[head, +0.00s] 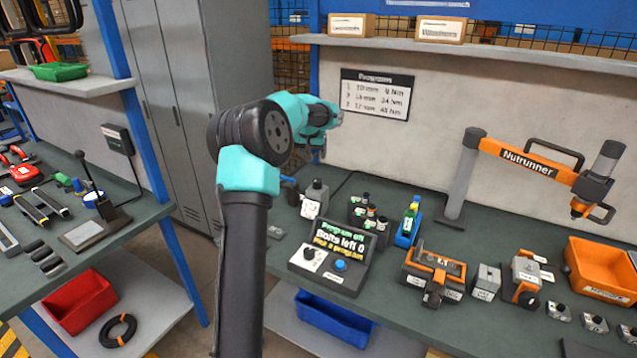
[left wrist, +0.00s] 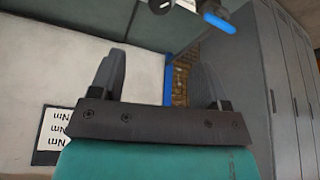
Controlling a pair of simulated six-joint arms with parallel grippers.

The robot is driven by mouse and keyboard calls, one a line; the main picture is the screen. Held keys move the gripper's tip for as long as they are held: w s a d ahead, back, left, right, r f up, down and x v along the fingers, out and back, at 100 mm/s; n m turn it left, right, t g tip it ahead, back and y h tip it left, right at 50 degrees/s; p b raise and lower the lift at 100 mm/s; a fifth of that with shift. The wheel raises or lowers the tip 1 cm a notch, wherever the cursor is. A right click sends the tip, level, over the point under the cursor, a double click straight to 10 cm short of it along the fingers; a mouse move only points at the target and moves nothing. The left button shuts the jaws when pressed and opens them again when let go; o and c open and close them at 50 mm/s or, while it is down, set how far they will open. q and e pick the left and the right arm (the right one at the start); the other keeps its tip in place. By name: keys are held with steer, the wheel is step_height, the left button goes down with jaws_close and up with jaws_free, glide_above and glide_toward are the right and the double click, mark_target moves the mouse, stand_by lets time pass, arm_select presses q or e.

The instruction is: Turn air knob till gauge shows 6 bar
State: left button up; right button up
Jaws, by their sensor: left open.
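My left gripper (head: 319,153) is raised over the far left end of the right bench, fingers down. In the left wrist view its two fingers (left wrist: 158,72) are apart with nothing between them. Below it stand a grey bottle-like thing with a white label (head: 314,200) and a small dark-and-blue thing (head: 290,190), partly behind my arm. The left wrist view shows a blue rounded piece (left wrist: 219,22) with a grey round part at its top edge, cut off. I cannot make out an air knob or gauge reading. My right gripper is not in view.
A program box (head: 330,262) reads "Program off, Bolts left 0, Pick a program" and has a dial and blue button. An orange Nutrunner arm (head: 527,160), fixtures and an orange bin (head: 600,270) stand to the right. Grey lockers (head: 175,100) are behind my arm.

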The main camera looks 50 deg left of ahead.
mark_target(318, 181)
arm_select(q)
steer(key=x, duration=1.7)
steer(key=shift+w, duration=0.15)
steer(key=c, duration=0.9)
steer(key=shift+c, duration=0.2)
steer(key=shift+n+g+y, duration=0.35)
steer(key=shift+n+y, duration=0.05)
steer(key=shift+n, duration=1)
steer(key=shift+n+g+y, duration=0.35)
steer(key=shift+n+y, duration=0.05)
steer(key=shift+n, duration=1)
